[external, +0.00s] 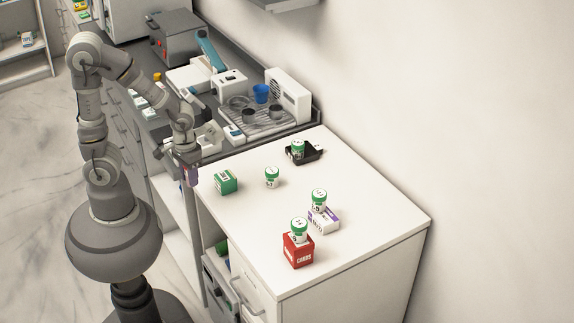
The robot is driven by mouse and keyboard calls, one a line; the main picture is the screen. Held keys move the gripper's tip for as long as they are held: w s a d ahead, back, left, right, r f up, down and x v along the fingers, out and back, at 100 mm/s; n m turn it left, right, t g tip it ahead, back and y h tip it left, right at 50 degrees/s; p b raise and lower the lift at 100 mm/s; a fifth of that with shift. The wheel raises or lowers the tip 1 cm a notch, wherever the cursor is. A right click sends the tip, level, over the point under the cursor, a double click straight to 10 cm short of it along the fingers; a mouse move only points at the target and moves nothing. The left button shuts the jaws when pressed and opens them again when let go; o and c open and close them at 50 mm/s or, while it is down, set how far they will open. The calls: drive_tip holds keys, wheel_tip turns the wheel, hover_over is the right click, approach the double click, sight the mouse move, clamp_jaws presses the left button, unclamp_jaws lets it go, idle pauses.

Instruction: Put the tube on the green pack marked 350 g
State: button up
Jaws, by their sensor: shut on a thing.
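My gripper (187,160) points down beside the left edge of the white counter. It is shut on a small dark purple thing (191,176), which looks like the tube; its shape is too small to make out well. The green pack (225,182) stands on the counter a little right of my gripper, with nothing on top of it. It has a white label on its front and pale markings on its top, too small to read. My gripper and the held thing are apart from the pack.
A green-lidded pot (272,177) stands alone right of the pack. Similar pots sit on a black holder (313,156), a white-purple box (330,223) and a red box (296,256). A grey worktop with a drip tray (240,125) and equipment lies behind. The counter's right side is clear.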

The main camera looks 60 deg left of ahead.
drive_tip(key=s+a+r+b, duration=0.1)
drive_tip(key=s+a+b, duration=0.1)
drive_tip(key=a, duration=0.3)
drive_tip(key=p, duration=0.8)
hover_over(225, 176)
drive_tip(key=s, duration=0.2)
drive_tip(key=shift+w+a+f, duration=0.2)
drive_tip(key=shift+f, duration=0.5)
drive_tip(key=shift+w, duration=0.6)
drive_tip(key=shift+w+d+f, duration=0.1)
drive_tip(key=shift+w+f, duration=0.1)
drive_tip(key=shift+w, duration=0.15)
wheel_tip(225, 176, down, 3)
drive_tip(key=shift+f+b, duration=0.15)
drive_tip(key=shift+b, duration=0.5)
